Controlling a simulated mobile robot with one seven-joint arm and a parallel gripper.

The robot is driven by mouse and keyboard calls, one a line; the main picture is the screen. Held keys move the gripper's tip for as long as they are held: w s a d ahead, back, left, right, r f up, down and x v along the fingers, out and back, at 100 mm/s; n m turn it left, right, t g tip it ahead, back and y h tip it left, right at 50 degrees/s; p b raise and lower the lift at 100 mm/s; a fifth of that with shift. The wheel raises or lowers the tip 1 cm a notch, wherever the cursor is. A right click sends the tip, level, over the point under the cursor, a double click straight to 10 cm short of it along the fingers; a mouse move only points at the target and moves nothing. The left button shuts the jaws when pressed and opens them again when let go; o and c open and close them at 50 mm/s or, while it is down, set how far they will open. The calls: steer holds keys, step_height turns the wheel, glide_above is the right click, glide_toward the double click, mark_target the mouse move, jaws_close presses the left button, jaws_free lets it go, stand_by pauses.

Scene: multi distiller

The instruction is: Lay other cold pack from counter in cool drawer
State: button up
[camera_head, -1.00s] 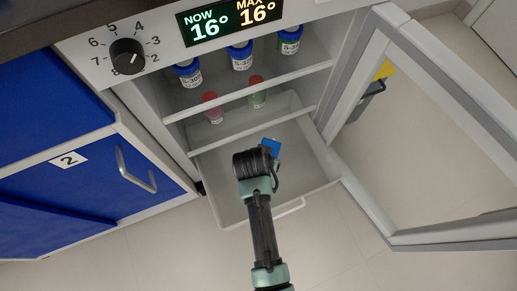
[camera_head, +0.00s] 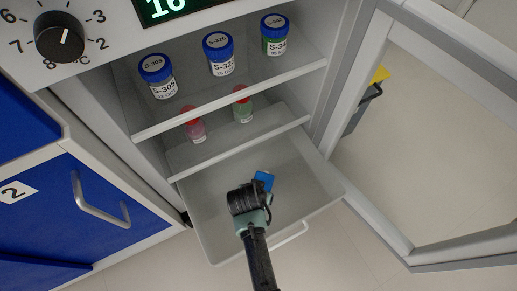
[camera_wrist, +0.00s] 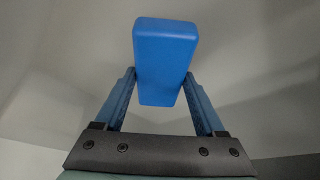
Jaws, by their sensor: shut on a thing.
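A blue cold pack (camera_wrist: 165,55) is held between the two fingers of my gripper (camera_wrist: 160,95) in the wrist view. In the head view a corner of the cold pack (camera_head: 264,180) shows just past my gripper (camera_head: 258,190), which hides the rest of it. The cool drawer (camera_head: 208,222) is pulled out at the bottom of the open cabinet. My gripper is over the drawer's opening. The bare floor of the drawer shows around it, and I cannot tell whether the pack touches it. No second cold pack shows in the drawer part that I see.
The glass door (camera_head: 385,215) is open at right. A blue cupboard (camera_head: 110,215) with a handle is at left.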

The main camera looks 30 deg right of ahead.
steer(key=shift+f, duration=0.85)
steer(key=shift+f+b, duration=0.2)
steer(key=shift+b, duration=0.1)
steer(key=o, duration=1.5)
steer(key=shift+r, duration=0.1)
steer(key=p+v, duration=0.8)
steer(key=v, duration=0.4)
steer(key=shift+r, duration=0.15)
steer(key=shift+d, duration=0.1)
